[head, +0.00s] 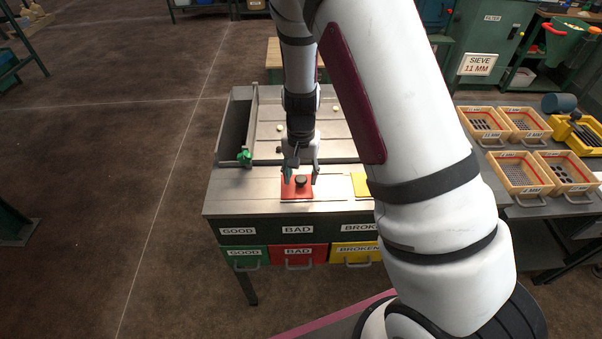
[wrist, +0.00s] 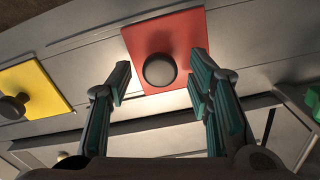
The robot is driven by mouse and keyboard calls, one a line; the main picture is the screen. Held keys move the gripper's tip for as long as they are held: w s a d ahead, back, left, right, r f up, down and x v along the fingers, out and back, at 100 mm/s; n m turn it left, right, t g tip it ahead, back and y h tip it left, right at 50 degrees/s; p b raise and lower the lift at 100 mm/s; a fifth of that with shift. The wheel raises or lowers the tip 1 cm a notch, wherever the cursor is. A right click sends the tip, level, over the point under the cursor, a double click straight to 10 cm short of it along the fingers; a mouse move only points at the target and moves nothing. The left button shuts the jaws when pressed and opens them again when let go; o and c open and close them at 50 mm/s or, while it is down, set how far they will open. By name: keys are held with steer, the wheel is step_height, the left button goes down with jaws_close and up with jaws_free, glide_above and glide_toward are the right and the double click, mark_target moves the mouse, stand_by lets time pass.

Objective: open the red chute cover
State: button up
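The red chute cover (head: 297,193) is a flat square plate with a round dark knob (head: 300,181), lying on the metal table top above the drawer labelled BAD. In the wrist view the red cover (wrist: 166,42) lies just beyond my fingertips, with its knob (wrist: 160,70) roughly between their lines. My gripper (head: 301,174) is over the cover with its fingers spread apart. In the wrist view my gripper (wrist: 158,85) is open and empty, one finger on each side of the knob. I cannot tell the exact height of the fingertips above the cover.
A yellow cover (wrist: 38,88) with its own knob lies to one side. A green item (head: 244,156) is at the table's left. Labelled drawers, green, red (head: 298,256) and yellow, hang below the front edge. Sieve trays (head: 520,173) stand at the right.

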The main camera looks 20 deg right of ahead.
jaws_close()
steer(key=s+d, duration=0.1)
steer(key=d, duration=0.4)
steer(key=s+d, duration=0.1)
steer(key=d, duration=0.2)
steer(key=shift+s, duration=0.3)
steer(key=shift+o, duration=0.7)
jaws_free()
step_height(320, 180, up, 12)
